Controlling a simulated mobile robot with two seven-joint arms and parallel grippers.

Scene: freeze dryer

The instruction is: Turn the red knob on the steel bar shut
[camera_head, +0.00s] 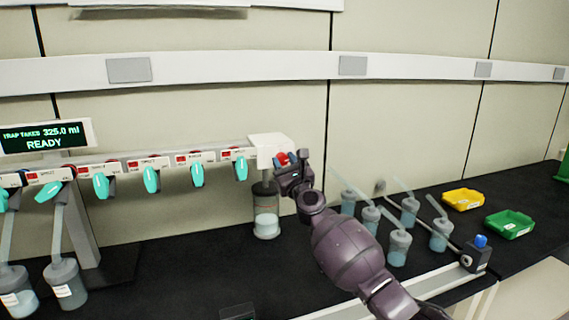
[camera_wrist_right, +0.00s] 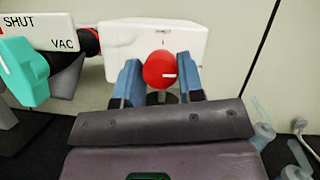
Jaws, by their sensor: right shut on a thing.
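The red knob (camera_wrist_right: 159,70) sits on the front of a white block at the right end of the steel bar (camera_head: 215,160). In the right wrist view it is between the two blue fingers of my right gripper (camera_wrist_right: 160,80), which is shut on it. In the head view the knob (camera_head: 282,159) is partly hidden by my right gripper (camera_head: 287,168). My left gripper is in neither view.
Several teal handles (camera_head: 151,179) hang along the bar, left of the knob. A jar (camera_head: 266,215) stands below the white block (camera_head: 266,145). Several tubed flasks (camera_head: 398,246), a yellow bin (camera_head: 462,200) and a green bin (camera_head: 509,224) stand to the right. A display (camera_head: 45,136) reads READY.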

